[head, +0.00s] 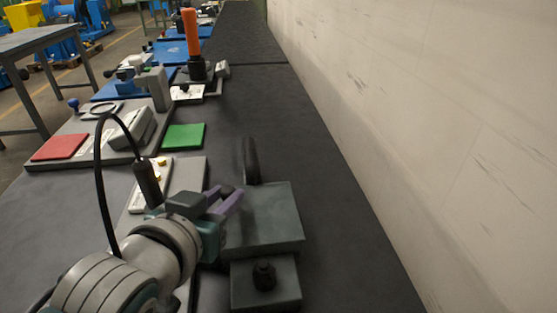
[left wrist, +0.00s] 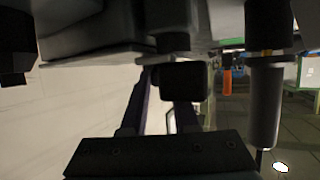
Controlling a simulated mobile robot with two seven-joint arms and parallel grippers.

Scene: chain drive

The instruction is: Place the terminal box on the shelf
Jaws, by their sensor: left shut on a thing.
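A grey box (head: 265,215), which I take to be the terminal box, is in the lower middle of the head view, over the dark bench. A lower grey block with a black knob (head: 264,275) shows at its near side. My left gripper (head: 229,198), with purple fingers, is at the box's left side. In the left wrist view a dark rounded block (left wrist: 184,82) shows between the fingers, below a larger grey body (left wrist: 85,25). The fingers are shut on this dark part, which seems to belong to the box. I cannot make out the shelf. My right gripper is not in view.
A pale wall (head: 430,110) runs along the right. A black upright disc (head: 250,160) stands just behind the box. The dark bench strip beside the wall is clear.

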